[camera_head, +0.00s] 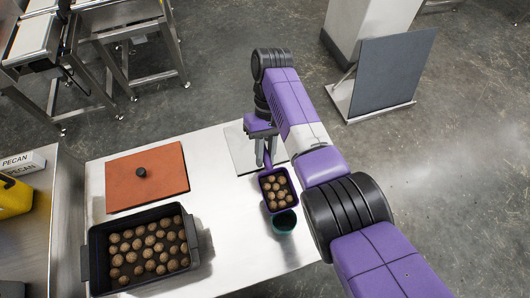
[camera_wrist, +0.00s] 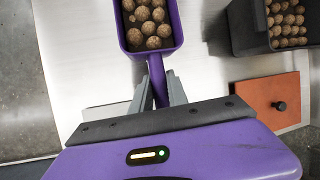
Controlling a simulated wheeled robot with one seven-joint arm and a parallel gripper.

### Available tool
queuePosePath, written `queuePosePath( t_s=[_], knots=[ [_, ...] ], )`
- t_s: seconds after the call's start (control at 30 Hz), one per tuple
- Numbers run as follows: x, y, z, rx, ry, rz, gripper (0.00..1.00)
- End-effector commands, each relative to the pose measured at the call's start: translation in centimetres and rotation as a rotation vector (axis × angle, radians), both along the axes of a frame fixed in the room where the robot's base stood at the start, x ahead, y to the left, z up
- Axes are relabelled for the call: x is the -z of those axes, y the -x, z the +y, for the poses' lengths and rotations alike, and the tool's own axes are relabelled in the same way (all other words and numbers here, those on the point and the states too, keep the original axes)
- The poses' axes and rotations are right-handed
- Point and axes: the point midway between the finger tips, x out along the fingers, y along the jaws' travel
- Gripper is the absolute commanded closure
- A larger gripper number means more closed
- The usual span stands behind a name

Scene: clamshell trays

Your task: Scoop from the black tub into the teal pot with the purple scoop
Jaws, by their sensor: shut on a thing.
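My gripper (camera_head: 267,160) is shut on the handle of the purple scoop (camera_head: 265,179); the wrist view shows the handle between the fingers (camera_wrist: 157,92). The scoop is full of several round brown balls (camera_wrist: 148,22). It is held roughly level over the white table, its far end beside and partly above the teal pot (camera_head: 284,222). The pot's rim shows just below the scoop in the head view; its inside is dark, and I cannot tell what it holds. The black tub (camera_head: 97,256) stands at the table's front left with many balls in it. It also shows in the wrist view (camera_wrist: 252,45).
A reddish-brown lid with a black knob (camera_head: 147,180) lies behind the tub. A grey-white plate (camera_head: 240,150) lies under my gripper. A side counter at left holds a PECAN sign (camera_head: 22,164) and a yellow container (camera_head: 14,197). The table between tub and pot is clear.

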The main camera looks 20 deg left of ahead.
Motion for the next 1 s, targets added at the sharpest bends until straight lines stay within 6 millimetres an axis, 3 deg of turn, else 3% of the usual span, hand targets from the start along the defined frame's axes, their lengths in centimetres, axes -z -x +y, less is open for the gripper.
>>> queuePosePath(
  t_s=[1.0],
  knots=[
    [0.89, 0.04, -0.07, 0.000, -0.041, -0.059, 1.00]
  ],
)
